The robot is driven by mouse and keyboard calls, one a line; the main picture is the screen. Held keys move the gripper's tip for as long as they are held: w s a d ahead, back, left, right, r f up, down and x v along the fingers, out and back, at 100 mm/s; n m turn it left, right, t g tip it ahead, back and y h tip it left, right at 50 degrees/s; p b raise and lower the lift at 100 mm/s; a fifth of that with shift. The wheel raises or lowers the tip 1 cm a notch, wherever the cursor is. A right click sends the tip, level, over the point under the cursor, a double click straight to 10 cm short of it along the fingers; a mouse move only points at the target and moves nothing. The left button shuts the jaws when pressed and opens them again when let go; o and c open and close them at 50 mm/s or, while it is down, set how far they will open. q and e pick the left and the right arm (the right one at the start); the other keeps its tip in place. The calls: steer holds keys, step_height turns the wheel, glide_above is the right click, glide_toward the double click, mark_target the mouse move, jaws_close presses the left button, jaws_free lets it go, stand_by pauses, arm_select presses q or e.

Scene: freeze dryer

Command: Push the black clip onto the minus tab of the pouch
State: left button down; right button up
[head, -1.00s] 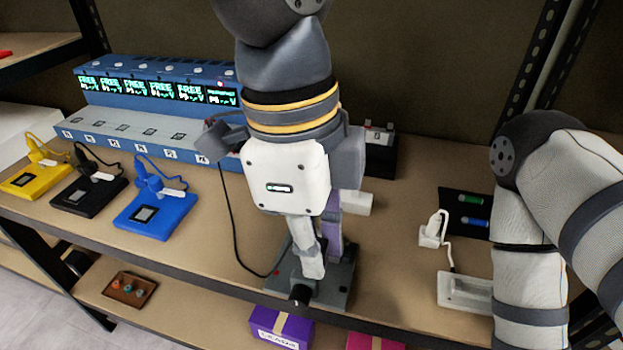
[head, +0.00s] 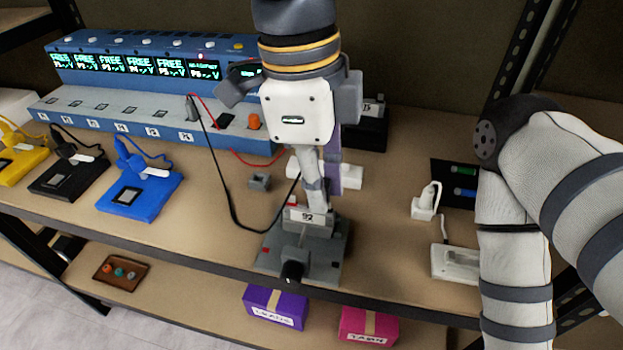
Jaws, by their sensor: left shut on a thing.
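My left gripper (head: 320,192) points down just above a dark grey stand (head: 330,250) near the shelf's front edge. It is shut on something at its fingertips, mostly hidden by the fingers. A thin black cable (head: 236,218) loops up to the fingertips' left side, so the held thing appears to be the black clip. A pale piece marked 92 (head: 308,216), perhaps the pouch, sits on the stand under the fingers. The minus tab cannot be made out. My right forearm is at the right, but its gripper is out of view.
A blue charger bank (head: 150,100) with lit screens stands at the back. Yellow (head: 18,168), black (head: 68,176) and blue (head: 140,194) pads lie at left. A small grey block (head: 260,181) lies left of the gripper. A white plug (head: 425,203) is at right.

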arm_select(q)
steer(key=shift+r, duration=0.1)
steer(key=shift+w+d+p, duration=0.5)
steer(key=shift+w+d, duration=0.5)
steer(key=shift+w, duration=2)
step_height(320, 180, down, 8)
steer(key=shift+r+b, duration=0.15)
steer(key=shift+b, duration=0.7)
steer(key=shift+r, duration=0.85)
arm_select(e)
steer(key=shift+s+f, duration=0.1)
steer(key=shift+s, duration=0.05)
arm_select(q)
steer(key=shift+p, duration=0.55)
arm_select(e)
steer(key=shift+w+r, duration=0.4)
steer(key=shift+w, duration=0.05)
arm_select(q)
steer(key=shift+f, duration=1.25)
arm_select(e)
steer(key=shift+s+f, duration=0.2)
